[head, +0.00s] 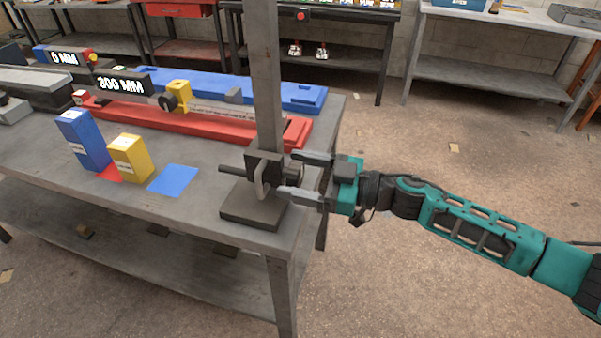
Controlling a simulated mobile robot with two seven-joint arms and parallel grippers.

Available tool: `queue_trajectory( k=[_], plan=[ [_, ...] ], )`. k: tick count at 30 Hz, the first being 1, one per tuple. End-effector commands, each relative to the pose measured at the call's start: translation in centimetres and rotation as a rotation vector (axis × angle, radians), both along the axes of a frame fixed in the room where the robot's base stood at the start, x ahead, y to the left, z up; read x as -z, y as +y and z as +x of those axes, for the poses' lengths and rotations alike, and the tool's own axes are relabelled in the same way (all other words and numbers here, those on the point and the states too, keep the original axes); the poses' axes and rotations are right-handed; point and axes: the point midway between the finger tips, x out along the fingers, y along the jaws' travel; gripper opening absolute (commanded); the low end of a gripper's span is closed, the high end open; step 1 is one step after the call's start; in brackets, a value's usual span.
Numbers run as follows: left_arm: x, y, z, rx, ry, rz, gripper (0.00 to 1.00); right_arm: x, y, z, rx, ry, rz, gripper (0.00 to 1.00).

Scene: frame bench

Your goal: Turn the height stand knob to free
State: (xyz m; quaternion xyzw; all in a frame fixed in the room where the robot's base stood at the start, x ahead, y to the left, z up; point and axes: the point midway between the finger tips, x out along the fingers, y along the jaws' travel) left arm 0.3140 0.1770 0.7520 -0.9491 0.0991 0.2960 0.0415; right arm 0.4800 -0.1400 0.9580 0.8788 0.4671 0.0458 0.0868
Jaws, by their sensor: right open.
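The height stand (266,80) is a tall grey metal post on a dark square base (254,212) at the right end of the bench. A dark clamp block (262,168) sits low on the post, with a rod out to the left and a light lever-like piece in front. A dark knob (294,169) shows on the block's right side. My right gripper (290,176) comes in from the right, open, with its two grey fingers on either side of the knob area. I cannot tell whether the fingers touch the knob, or its setting. My left gripper is not in view.
The bench (200,215) also holds a blue block (84,140), a yellow block (130,158), a blue square (173,179), a red rail (150,122) and a blue rail (205,88). Black labels read 0 MM and 300 MM. The floor right of the bench is mostly clear.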

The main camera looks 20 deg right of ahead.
Motion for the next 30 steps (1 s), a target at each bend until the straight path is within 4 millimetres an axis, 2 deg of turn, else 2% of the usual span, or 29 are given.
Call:
queue_trajectory(
  k=[4,21,30],
  plan=[
    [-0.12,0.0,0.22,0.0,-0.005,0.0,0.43,0.01,-0.02,0.0,0.0,0.0,0.0,0.75],
    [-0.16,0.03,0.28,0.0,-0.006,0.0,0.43,-0.01,-0.06,-0.02,0.0,0.0,0.0,0.2],
    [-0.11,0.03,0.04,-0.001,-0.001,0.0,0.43,-0.04,-0.06,-0.02,0.0,-0.03,-0.02,0.2]
  ],
)
